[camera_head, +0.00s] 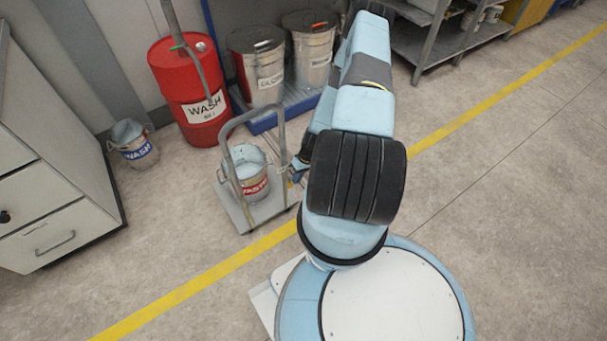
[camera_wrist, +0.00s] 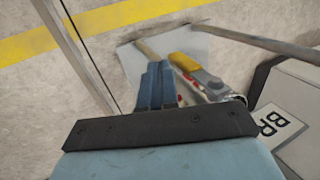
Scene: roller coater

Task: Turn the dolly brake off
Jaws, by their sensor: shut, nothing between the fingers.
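The dolly (camera_head: 275,207) stands on the floor left of my arm in the head view. It has a grey platform and a bent-tube handle (camera_head: 225,128), and carries a light-blue bucket (camera_head: 250,178) with a red label. In the wrist view, a lever with a yellow grip (camera_wrist: 185,62) and metal shank lies just right of my fingers, with red-and-white marks beside it. A plate lettered "BR" (camera_wrist: 278,124) is at the right, partly cut off. My gripper (camera_wrist: 160,68) is shut and empty beside the lever; contact cannot be told. My gripper (camera_head: 299,170) is partly hidden in the head view.
A red wash drum (camera_head: 188,85) and two metal drums (camera_head: 257,70) stand behind the dolly. Another bucket (camera_head: 133,145) and a drawer cabinet (camera_head: 50,170) are at the left. A shelf (camera_head: 440,40) is at the back right. Floor right of my arm is clear.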

